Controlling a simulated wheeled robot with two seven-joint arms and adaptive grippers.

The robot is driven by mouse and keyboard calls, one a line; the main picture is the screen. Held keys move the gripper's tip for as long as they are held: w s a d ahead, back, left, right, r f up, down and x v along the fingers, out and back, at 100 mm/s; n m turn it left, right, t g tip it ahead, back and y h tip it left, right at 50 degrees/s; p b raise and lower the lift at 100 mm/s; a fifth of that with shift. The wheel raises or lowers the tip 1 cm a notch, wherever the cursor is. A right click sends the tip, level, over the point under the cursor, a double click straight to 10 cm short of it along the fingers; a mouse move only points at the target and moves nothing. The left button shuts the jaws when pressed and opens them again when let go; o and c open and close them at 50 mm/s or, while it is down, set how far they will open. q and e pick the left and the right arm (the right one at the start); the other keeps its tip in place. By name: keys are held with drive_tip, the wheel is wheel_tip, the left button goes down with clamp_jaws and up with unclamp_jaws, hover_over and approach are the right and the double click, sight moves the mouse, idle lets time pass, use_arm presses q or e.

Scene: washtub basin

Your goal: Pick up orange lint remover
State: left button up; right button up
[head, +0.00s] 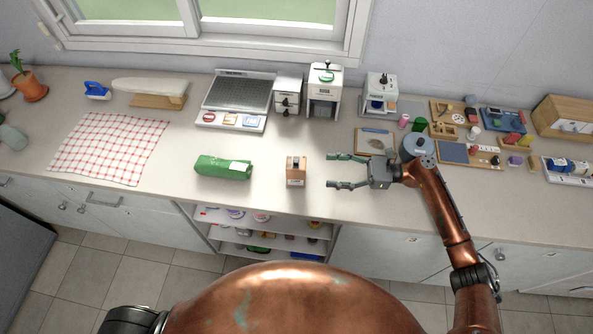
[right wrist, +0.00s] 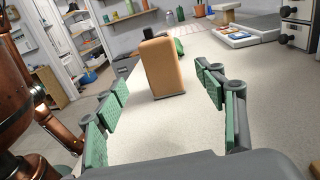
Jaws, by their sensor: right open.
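The orange lint remover (head: 296,172) is a small orange-brown block standing on the counter, with a dark and pale part on top in the head view. In the right wrist view the lint remover (right wrist: 163,68) stands upright straight ahead, beyond the fingertips and between their lines. My right gripper (head: 335,171) is open and empty, to the right of the lint remover and pointing left at it. Its green-padded fingers (right wrist: 160,90) are spread wide in the right wrist view. There is a gap between the fingertips and the lint remover. My left gripper is not in view.
A green rolled bundle (head: 223,167) lies left of the lint remover. A grey-topped appliance (head: 238,98) and white machines (head: 324,92) stand behind. Trays of small items (head: 470,152) are at the right. The counter around the lint remover is clear; its front edge is near.

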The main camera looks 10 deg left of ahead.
sight(296, 171)
drive_tip(key=shift+a, duration=0.25)
drive_tip(key=a, duration=0.6)
drive_tip(key=shift+s+a+p, duration=0.2)
drive_tip(key=shift+s+p, duration=0.1)
drive_tip(key=shift+a, duration=0.2)
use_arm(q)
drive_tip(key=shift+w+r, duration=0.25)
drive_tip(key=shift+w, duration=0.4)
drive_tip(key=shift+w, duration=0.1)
use_arm(e)
drive_tip(key=c, duration=1.2)
